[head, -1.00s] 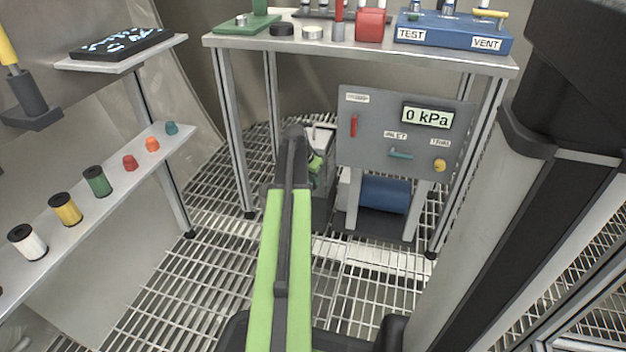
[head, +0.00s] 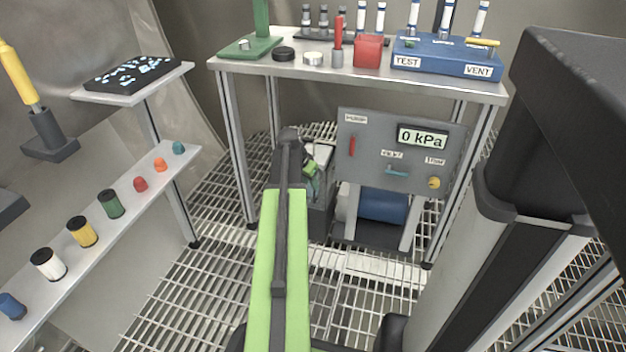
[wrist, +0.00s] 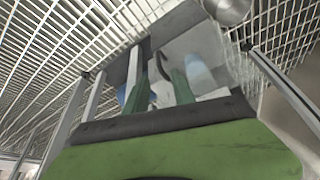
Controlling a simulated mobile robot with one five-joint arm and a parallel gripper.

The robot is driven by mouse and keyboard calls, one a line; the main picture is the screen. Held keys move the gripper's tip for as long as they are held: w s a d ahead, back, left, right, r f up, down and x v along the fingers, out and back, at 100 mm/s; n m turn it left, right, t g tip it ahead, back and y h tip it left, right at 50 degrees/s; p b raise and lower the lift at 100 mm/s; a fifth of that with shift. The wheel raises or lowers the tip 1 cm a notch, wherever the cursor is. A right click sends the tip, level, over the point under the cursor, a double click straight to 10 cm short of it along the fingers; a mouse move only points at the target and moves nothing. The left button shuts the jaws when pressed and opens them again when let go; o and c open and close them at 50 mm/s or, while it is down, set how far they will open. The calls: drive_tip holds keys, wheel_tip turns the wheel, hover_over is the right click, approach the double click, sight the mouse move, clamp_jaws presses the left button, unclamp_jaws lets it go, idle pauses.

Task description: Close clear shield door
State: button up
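I cannot make out the clear shield door for certain in the head view. In the wrist view a pale, see-through-looking panel (wrist: 207,50) lies beyond my fingers, and I cannot tell whether it is the door. My gripper (head: 312,172) is low in front of the bench, beside the grey pump panel, and mostly hidden behind my green arm. In the wrist view my gripper (wrist: 160,82) has two green fingers apart, with nothing clearly held between them.
The grey panel (head: 364,132) reads 0 kPa, with a blue tank (head: 383,206) below. A metal bench (head: 290,68) holds a blue TEST/VENT rack (head: 446,55) and a red block (head: 368,50). A shelf (head: 118,240) at left holds spools and caps. Grated floor (head: 185,300) is open at lower left.

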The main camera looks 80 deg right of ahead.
drive_tip(key=p+v, duration=0.6)
drive_tip(key=v, duration=0.3)
drive_tip(key=shift+r+p, duration=0.15)
drive_tip(key=shift+p, duration=0.25)
drive_tip(key=shift+s, duration=0.1)
